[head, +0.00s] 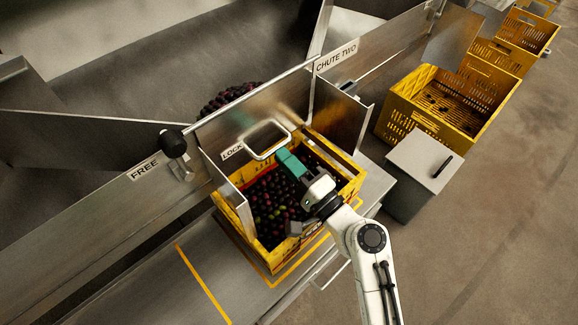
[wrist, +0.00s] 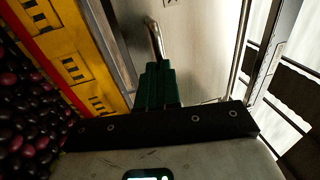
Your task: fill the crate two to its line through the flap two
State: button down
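The yellow crate two (head: 352,188) stands under the chute marked CHUTE TWO and holds many dark round fruits (head: 268,205), a few of them green. In the wrist view the fruits (wrist: 25,115) lie along a red band (wrist: 50,62) on the crate's inner wall. The flap two (head: 245,118) is a metal plate with a loop handle (head: 254,150). My gripper (head: 288,160) is at the handle's lower right corner. In the wrist view its green fingers (wrist: 158,85) are together around the end of the handle bar (wrist: 153,38). The grip between the fingers is hidden.
A black-knobbed lever (head: 173,143) stands near the FREE label, left of the LOCK label. More fruit (head: 229,97) lies behind the flap. A grey box (head: 422,165) and an empty yellow crate (head: 405,105) stand to the right. The floor at far right is clear.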

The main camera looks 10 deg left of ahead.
jog(key=shift+r, duration=0.15)
jog(key=r+p+v, duration=0.2)
jog(key=v, duration=1.1)
jog(key=shift+d, duration=0.2)
jog(key=shift+s, duration=0.2)
